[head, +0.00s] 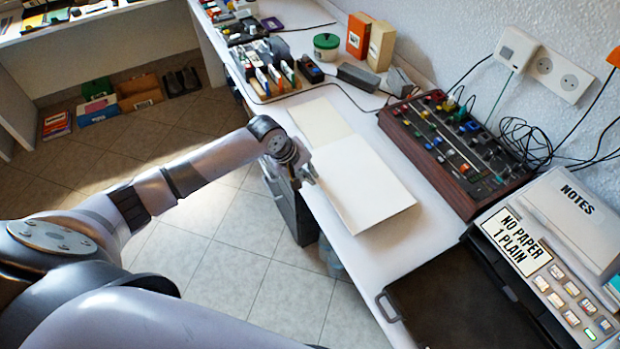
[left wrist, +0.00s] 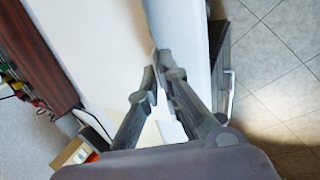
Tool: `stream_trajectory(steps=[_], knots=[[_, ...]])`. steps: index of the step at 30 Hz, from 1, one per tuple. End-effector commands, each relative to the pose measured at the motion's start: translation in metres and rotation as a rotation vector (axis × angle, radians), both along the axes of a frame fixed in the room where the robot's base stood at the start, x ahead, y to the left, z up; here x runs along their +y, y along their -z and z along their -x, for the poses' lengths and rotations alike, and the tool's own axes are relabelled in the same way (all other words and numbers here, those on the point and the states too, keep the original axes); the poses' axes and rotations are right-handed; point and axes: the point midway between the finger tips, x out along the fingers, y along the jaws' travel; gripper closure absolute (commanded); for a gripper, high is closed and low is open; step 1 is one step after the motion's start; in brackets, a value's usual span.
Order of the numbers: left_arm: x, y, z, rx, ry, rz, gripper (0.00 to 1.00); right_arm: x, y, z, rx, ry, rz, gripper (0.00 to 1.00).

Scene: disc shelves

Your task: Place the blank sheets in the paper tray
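The blank sheets (head: 362,184) are a white stack at the front edge of the white worktop; their pale edge also shows in the left wrist view (left wrist: 178,30). My left gripper (head: 307,174) is at their near left edge. In the left wrist view its two fingers (left wrist: 160,68) come together on that edge with hardly any gap. The dark paper tray (head: 455,300) sticks out of the printer at the lower right, with a handle on its left side; it looks empty. My right gripper is not in view.
The printer (head: 575,285) carries a "NO PAPER 1 PLAIN" display and a NOTES pad. A wooden-sided mixer (head: 455,145) stands behind the sheets. A cream sheet (head: 318,121) lies beyond them. Worktop between sheets and tray is clear.

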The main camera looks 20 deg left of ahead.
Motion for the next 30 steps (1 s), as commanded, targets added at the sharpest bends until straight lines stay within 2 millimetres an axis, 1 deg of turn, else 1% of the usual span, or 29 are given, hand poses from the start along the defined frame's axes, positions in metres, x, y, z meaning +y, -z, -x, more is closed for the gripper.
stream_trajectory(steps=[1,3,6,12,17,18,21,30], knots=[[-0.001,0.009,0.000,0.003,-0.001,0.001,1.00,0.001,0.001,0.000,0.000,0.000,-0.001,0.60],[-0.001,0.018,0.000,0.002,0.000,0.001,1.00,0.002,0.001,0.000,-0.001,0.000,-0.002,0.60],[-0.001,0.024,0.000,-0.001,0.000,0.001,1.00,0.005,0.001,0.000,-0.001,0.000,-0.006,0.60],[0.000,0.024,0.000,-0.001,0.001,0.000,1.00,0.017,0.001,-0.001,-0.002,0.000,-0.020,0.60],[-0.001,0.027,0.000,0.001,0.000,0.001,1.00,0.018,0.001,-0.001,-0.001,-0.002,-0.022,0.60],[0.000,0.027,0.000,0.000,0.000,0.000,0.93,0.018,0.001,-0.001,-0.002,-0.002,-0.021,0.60],[0.000,0.027,0.000,0.001,0.000,-0.001,0.87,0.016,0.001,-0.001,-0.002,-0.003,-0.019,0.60],[0.000,0.025,0.000,0.000,0.001,0.000,0.87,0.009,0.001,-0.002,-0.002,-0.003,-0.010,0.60]])
